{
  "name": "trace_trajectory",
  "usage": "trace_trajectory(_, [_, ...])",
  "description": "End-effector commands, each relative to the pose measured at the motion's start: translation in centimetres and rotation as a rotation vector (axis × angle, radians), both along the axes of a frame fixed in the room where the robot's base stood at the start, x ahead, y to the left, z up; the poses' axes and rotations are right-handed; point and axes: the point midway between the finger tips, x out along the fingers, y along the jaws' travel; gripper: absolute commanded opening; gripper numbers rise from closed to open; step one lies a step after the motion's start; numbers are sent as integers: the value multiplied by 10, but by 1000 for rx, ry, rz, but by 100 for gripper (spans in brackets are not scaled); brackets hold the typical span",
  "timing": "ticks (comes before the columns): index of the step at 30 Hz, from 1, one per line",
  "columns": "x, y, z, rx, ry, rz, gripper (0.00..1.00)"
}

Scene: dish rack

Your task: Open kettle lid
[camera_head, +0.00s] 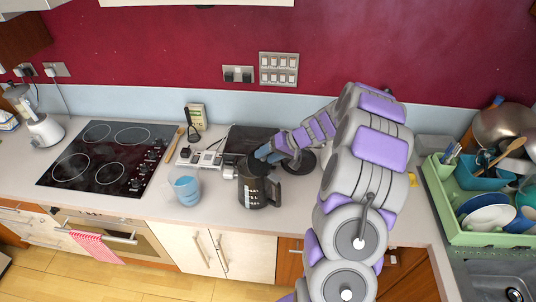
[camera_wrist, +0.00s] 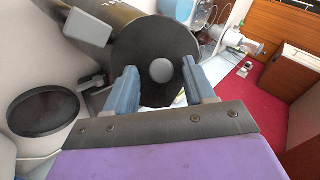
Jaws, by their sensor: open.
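The dark kettle (camera_head: 252,193) stands upright on the counter, with its handle (camera_head: 275,192) on the right. In the wrist view the kettle (camera_wrist: 112,22) fills the top middle, and its dark round lid (camera_wrist: 150,46) faces the camera. A grey round knob (camera_wrist: 162,70) sits in the middle of the lid. My gripper (camera_head: 263,153) is above the kettle's top. In the wrist view my gripper (camera_wrist: 160,66) is open, with one blue finger on each side of the knob. I cannot tell whether the fingers touch the lid. The lid looks closed.
A blue-tinted clear jug (camera_head: 185,187) stands left of the kettle. A dark round base (camera_head: 303,164) lies behind it on the right, and a black hob (camera_head: 110,155) is farther left. A green dish rack (camera_head: 480,238) with dishes stands at the right.

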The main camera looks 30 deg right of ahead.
Motion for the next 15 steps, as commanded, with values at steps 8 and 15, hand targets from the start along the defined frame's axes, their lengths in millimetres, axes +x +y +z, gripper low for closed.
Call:
trace_trajectory(8, [0,0,0,-1,0,0,46])
trace_trajectory(15, [0,0,0,-1,0,0,23])
